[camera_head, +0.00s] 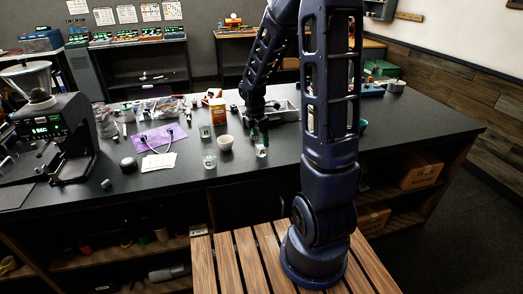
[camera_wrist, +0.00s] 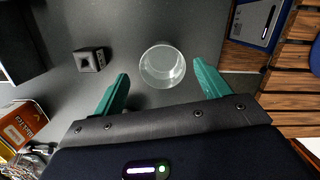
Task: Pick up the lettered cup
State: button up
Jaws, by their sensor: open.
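A clear cup with a dark mark on its side (camera_head: 262,151) stands upright on the dark counter; the mark is too small to read. My gripper (camera_head: 259,134) is just above and behind it in the head view. In the wrist view the clear round cup (camera_wrist: 162,66) lies between and slightly beyond the green fingertips of my open gripper (camera_wrist: 161,74), with a gap on each side. Two more clear cups with small dark labels, one in front (camera_head: 209,159) and one farther back (camera_head: 204,131), stand to the left.
A whitish bowl-like cup (camera_head: 225,142) stands left of my gripper. An orange box (camera_head: 217,109) and a metal tray (camera_head: 284,112) are behind. A small dark block (camera_wrist: 89,60) lies left of the cup in the wrist view.

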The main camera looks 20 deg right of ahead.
jog(key=shift+d+f, duration=0.25)
jog(key=shift+f, duration=1.1)
jog(key=shift+d+f, duration=0.2)
jog(key=shift+f, duration=1.1)
jog(key=c, duration=1.1)
jog(key=shift+r, duration=0.15)
notch_tip(320, 180, up, 20)
jog(key=shift+f, duration=0.2)
